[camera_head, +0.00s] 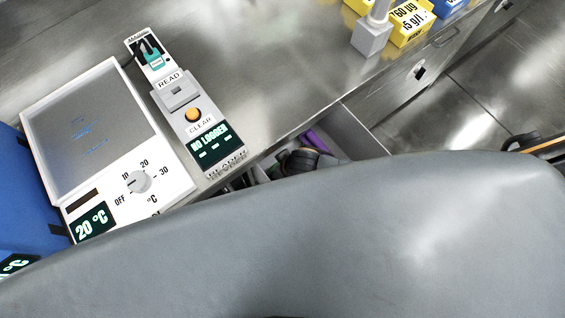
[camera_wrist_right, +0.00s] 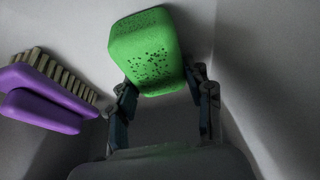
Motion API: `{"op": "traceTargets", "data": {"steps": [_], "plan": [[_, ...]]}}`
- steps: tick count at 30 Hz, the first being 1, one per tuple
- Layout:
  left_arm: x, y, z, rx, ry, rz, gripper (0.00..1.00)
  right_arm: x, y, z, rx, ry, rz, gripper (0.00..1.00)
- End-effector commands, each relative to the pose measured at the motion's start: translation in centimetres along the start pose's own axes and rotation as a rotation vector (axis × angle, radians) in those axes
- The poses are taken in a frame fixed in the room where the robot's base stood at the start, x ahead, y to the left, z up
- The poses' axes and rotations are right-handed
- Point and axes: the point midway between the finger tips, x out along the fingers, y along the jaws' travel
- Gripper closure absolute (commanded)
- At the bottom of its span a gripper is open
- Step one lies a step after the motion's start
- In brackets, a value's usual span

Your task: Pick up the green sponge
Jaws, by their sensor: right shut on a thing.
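The green sponge (camera_wrist_right: 146,50) shows in the right wrist view, upright between the fingers of my right gripper (camera_wrist_right: 160,92). The fingers are shut on its lower part, one on each side. Grey walls, like the inside of a drawer, surround it. In the head view my right arm reaches down into an open drawer (camera_head: 362,137) below the counter edge. The sponge and the right fingertips are hidden there by my arm. My left gripper is in neither view.
A purple brush (camera_wrist_right: 45,95) with pale bristles lies left of the sponge. A grey wall stands close on the right. On the counter (camera_head: 270,60) are a reader device (camera_head: 190,108) and a white temperature unit (camera_head: 30,140). Yellow boxes (camera_head: 408,22) stand at the back right.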

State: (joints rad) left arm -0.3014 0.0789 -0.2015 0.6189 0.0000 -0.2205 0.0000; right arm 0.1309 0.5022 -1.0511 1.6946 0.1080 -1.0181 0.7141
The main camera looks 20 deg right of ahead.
Motion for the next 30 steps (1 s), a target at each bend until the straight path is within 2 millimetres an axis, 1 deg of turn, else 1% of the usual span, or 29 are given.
{"op": "traceTargets", "data": {"steps": [5,6,8,12,13,14,15,24,27,30], "plan": [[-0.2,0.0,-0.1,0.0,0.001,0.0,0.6,-1.2,0.0,-0.5,0.002,0.001,-0.001,0.71],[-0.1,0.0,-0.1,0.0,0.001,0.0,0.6,-1.2,0.0,0.2,0.001,-0.004,-0.001,0.71],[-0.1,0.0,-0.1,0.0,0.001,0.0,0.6,-1.5,0.0,1.0,0.001,-0.003,-0.001,0.71],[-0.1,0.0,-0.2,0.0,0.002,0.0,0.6,-2.5,-0.1,3.4,0.0,-0.005,-0.002,0.71],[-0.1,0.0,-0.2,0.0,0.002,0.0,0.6,-2.9,0.0,3.6,0.001,-0.002,-0.002,0.71],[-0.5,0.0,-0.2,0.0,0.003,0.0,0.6,-3.8,0.0,2.8,0.002,0.004,-0.002,0.71],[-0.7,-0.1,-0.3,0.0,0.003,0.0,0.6,-4.7,0.0,2.3,0.002,0.005,-0.001,0.71],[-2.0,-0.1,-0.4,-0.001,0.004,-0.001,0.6,-11.3,0.0,-0.5,0.001,0.005,-0.001,0.71],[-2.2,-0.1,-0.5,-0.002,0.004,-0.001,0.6,-12.9,0.0,-1.1,0.0,0.002,-0.001,0.71],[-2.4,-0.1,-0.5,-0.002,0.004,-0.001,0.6,-14.1,0.0,-1.6,0.001,0.002,0.0,0.71]]}}
